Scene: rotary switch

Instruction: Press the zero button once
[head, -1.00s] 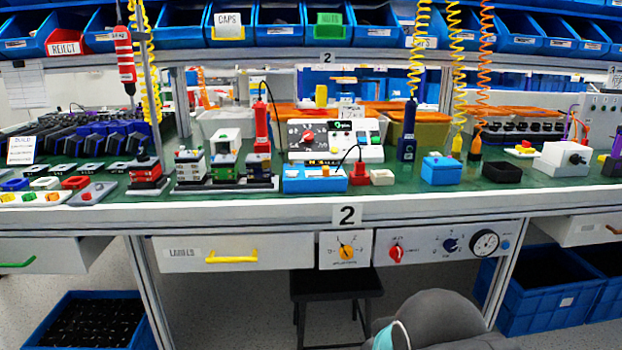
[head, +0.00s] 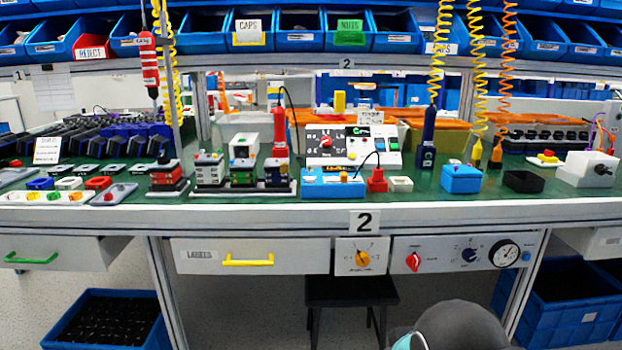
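A white test box (head: 352,146) with a red knob (head: 326,141), a small green display and several small buttons stands on the green bench top. Below the bench edge, a grey panel holds a red knob (head: 413,262), a dark blue knob (head: 469,255), a round dial gauge (head: 504,254) and a small blue button (head: 526,256) right of the gauge. Left of it is a separate panel with a yellow rotary knob (head: 362,258). The lettering is too small to tell which button is zero. My gripper is out of view; only a grey rounded part of my arm shows at the bottom.
A black stool (head: 350,291) stands under the bench, below the yellow knob. A drawer (head: 205,255) with a yellow handle is to the left. Blue crates (head: 108,318) stand on the floor at both sides. Coiled cords and tools hang above the bench.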

